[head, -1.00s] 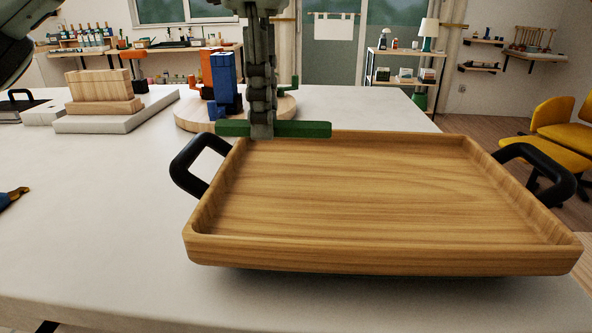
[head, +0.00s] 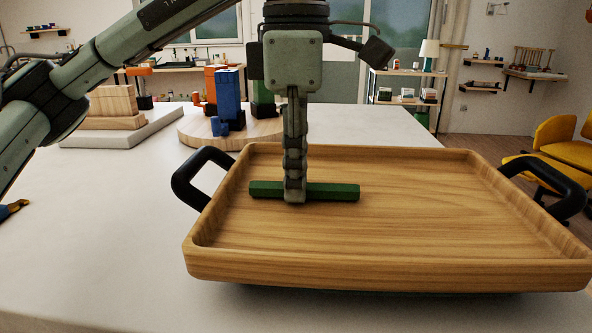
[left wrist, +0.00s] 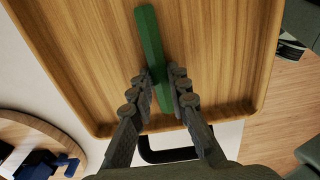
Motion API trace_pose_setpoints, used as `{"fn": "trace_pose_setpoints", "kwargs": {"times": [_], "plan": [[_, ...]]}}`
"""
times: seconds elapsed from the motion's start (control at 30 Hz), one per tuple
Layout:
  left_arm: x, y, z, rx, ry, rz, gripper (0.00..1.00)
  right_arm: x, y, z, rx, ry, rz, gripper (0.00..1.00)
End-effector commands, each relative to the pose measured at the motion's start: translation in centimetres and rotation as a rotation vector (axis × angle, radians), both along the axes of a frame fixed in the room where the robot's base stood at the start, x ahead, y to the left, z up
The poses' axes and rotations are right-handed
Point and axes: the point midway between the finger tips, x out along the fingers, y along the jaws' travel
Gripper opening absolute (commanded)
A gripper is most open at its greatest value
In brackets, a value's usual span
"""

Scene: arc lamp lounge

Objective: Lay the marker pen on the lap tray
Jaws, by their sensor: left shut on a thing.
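The green marker pen (head: 333,192) lies level across my left gripper (head: 295,198), which is shut on it near its middle. The pen also shows in the left wrist view (left wrist: 150,40), between the fingers (left wrist: 160,88). Pen and fingertips are over the left part of the wooden lap tray (head: 420,265), inside its rim. I cannot tell whether the pen touches the tray floor. The tray has two black handles and sits on the white table, its inside otherwise empty. My right gripper is not in view.
Behind the tray, a round wooden board (head: 190,133) bears a blue figure (head: 228,97) and an orange one. Wooden blocks (head: 112,103) stand on a pale slab at the back left. The table (head: 90,215) left of the tray is mostly bare.

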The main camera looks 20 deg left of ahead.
Motion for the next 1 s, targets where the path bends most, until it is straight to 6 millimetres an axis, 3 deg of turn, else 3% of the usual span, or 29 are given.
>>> {"fn": "trace_pose_setpoints", "kwargs": {"times": [0.03, 0.07, 0.2, 0.6, 1.0], "plan": [[0.0, 0.0, -0.2, 0.000, 0.000, 0.000, 0.00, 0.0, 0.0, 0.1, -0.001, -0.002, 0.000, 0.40], [0.0, 0.0, -0.1, 0.000, 0.000, 0.000, 0.19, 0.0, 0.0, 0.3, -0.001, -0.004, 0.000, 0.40], [0.0, 0.0, -0.1, 0.000, 0.000, 0.000, 0.36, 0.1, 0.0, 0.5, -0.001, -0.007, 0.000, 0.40], [0.0, 0.0, 0.6, 0.000, -0.001, 0.000, 0.37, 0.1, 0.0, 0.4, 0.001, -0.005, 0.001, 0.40], [0.0, 0.0, 8.8, 0.000, -0.004, 0.002, 0.37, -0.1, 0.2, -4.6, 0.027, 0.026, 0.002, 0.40]]}}
